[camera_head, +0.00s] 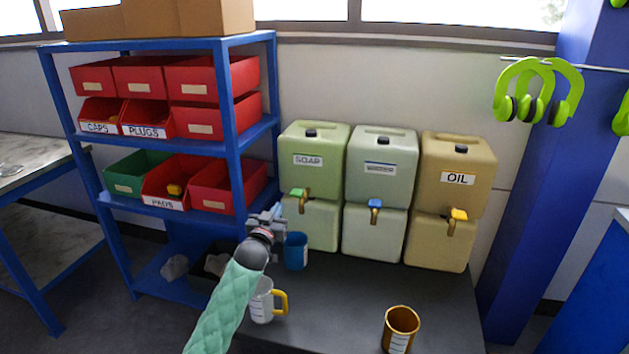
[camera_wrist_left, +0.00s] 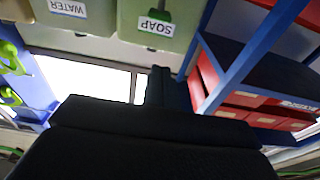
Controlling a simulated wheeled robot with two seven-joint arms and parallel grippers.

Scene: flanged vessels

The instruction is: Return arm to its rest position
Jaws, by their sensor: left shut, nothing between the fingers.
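My left arm, in a green quilted sleeve, reaches up from the bottom of the head view. Its gripper (camera_head: 274,213) is shut and empty, just in front of the left edge of the soap canister (camera_head: 314,160) and above the blue cup (camera_head: 296,251). In the left wrist view the gripper (camera_wrist_left: 160,73) shows as a dark shape with its tips together, pointing toward the soap canister (camera_wrist_left: 152,22), which appears upside down. My right gripper is not in view.
A water canister (camera_head: 381,170) and an oil canister (camera_head: 456,175) stand right of the soap. A white jug (camera_head: 262,302) and an orange cup (camera_head: 401,326) stand on the dark table (camera_head: 340,315). A blue shelf (camera_head: 232,110) with bins rises at left.

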